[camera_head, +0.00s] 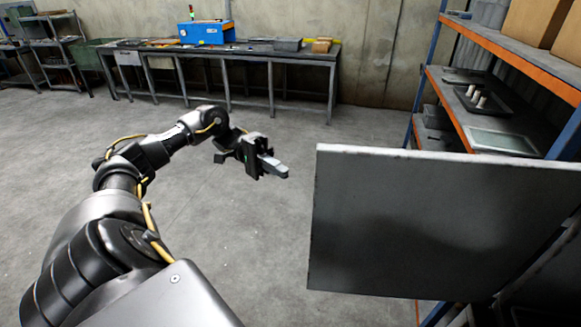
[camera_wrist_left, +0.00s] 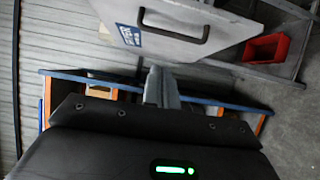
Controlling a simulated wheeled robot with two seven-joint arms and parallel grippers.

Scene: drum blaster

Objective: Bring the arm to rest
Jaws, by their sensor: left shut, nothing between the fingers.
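My left arm (camera_head: 150,155) reaches in from the left in the head view, bent at the elbow, held in the air over open floor. My left gripper (camera_head: 280,169) is shut and empty, its fingertips pointing right toward the edge of a grey panel (camera_head: 420,225), with a gap seen between them. In the left wrist view the closed fingers (camera_wrist_left: 162,88) show in front of a shelf frame and a light grey panel with a dark handle (camera_wrist_left: 175,35). My right gripper does not show.
A shelf rack (camera_head: 520,60) with orange beams stands at the right, holding boxes and trays. A long workbench (camera_head: 220,55) with a blue box (camera_head: 206,32) is at the back wall. A red bin (camera_wrist_left: 267,48) shows in the wrist view. The floor between is clear.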

